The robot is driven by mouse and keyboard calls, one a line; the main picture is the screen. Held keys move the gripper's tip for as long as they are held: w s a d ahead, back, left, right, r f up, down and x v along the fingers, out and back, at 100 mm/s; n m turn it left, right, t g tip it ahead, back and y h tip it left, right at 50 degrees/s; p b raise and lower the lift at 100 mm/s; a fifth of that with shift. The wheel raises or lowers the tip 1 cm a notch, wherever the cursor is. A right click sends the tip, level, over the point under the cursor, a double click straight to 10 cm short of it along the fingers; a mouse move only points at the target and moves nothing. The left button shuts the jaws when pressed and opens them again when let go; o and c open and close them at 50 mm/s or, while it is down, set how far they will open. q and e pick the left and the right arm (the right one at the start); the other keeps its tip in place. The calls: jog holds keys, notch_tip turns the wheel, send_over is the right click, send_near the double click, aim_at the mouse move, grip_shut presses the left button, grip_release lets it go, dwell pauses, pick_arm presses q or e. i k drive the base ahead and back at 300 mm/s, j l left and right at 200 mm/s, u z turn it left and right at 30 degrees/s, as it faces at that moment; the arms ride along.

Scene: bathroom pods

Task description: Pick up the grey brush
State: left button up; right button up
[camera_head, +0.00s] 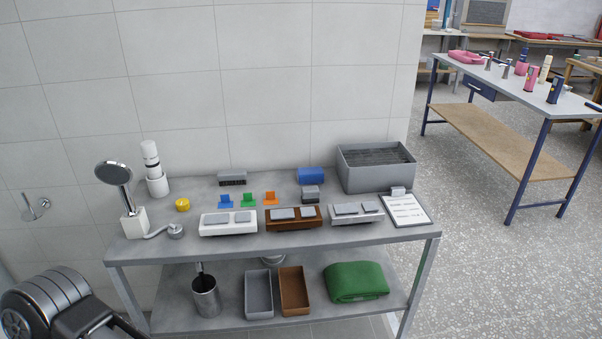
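The grey brush (232,178) lies at the back of the grey table (336,238), close to the tiled wall. It has a grey top and dark bristles facing down. Nothing touches it from above. Part of my arm shows at the lower left corner, in front of the table and well away from the brush. No gripper fingertips show in the view.
A blue block (310,175) and a grey bin (376,167) stand right of the brush. Coloured clips (248,200) and several soap trays (228,222) lie in front. A shower head (114,174) and white bottle (151,160) stand left. The lower shelf holds a green towel (356,281).

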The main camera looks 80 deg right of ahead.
aim_at(236, 176)
jog(key=z, duration=2.8)
